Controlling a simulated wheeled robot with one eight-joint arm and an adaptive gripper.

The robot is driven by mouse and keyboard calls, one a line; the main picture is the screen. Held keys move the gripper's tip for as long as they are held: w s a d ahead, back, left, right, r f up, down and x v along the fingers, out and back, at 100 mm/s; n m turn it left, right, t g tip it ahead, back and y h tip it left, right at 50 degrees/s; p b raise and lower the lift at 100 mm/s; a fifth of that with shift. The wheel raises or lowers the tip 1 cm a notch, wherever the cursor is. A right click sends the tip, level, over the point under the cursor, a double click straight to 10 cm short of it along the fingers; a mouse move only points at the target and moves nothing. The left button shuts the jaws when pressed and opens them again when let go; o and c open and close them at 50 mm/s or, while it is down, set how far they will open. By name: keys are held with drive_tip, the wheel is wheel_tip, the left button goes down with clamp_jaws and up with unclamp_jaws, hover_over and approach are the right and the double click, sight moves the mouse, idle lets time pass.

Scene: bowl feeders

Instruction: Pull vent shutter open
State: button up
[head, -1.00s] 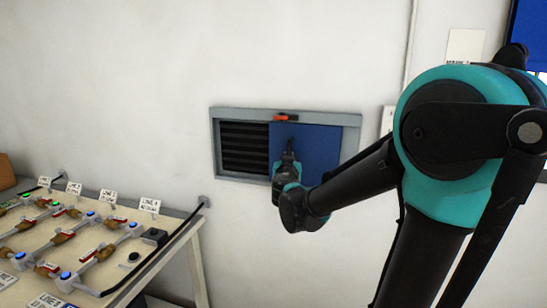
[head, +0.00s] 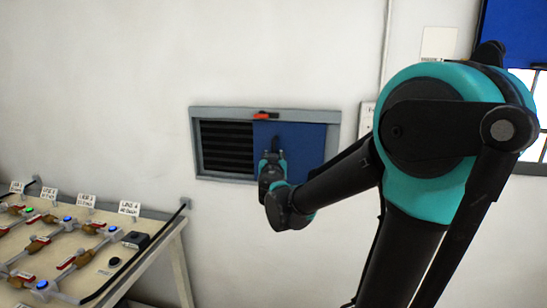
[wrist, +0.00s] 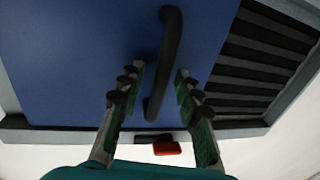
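The vent shutter is a blue panel (head: 305,145) covering the right part of the grey vent frame (head: 335,130) on the wall in the head view. Dark slats (head: 226,150) are bare to its left. In the wrist view the blue panel (wrist: 75,60) fills the upper left, and the slats (wrist: 255,60) show at right. A dark bar handle (wrist: 165,60) stands on the panel. My gripper (wrist: 160,72) is open, with one finger on each side of the handle. Whether a finger touches it is unclear. In the head view my gripper (head: 272,158) is in front of the panel's left part.
A red latch-like piece (head: 266,115) sits on the frame's top edge and shows in the wrist view (wrist: 167,148). A bench (head: 135,255) with valves and labels stands at lower left. The wall between bench and vent is clear.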

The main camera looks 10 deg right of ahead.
drive_tip(key=s+a, duration=0.2)
drive_tip(key=s, duration=0.9)
drive_tip(key=shift+s, duration=0.4)
drive_tip(key=shift+d, duration=0.15)
drive_tip(key=s+d+f+g+h, duration=0.1)
drive_tip(key=s+d+f+g, duration=0.1)
drive_tip(key=d+f+g, duration=0.3)
drive_tip(key=s+d+f+m+h, duration=0.1)
drive_tip(key=s+d+f, duration=0.1)
drive_tip(key=d+f, duration=0.3)
drive_tip(key=s+d+f+g+h, duration=0.1)
drive_tip(key=s+d+f+g, duration=0.2)
drive_tip(key=f, duration=0.4)
drive_tip(key=s+a+f+n+g+y, duration=0.1)
drive_tip(key=s+a+f+g+y, duration=0.1)
drive_tip(key=s+f, duration=0.3)
drive_tip(key=s+a+f+n+g+y, duration=0.1)
drive_tip(key=s+a+f+g+y, duration=0.1)
drive_tip(key=s+f, duration=0.4)
drive_tip(key=shift+a+f+n+g+y, duration=0.3)
drive_tip(key=shift+f+n+g+y, duration=0.1)
drive_tip(key=shift+f+g+y, duration=0.45)
drive_tip(key=shift+s+d+r, duration=0.1)
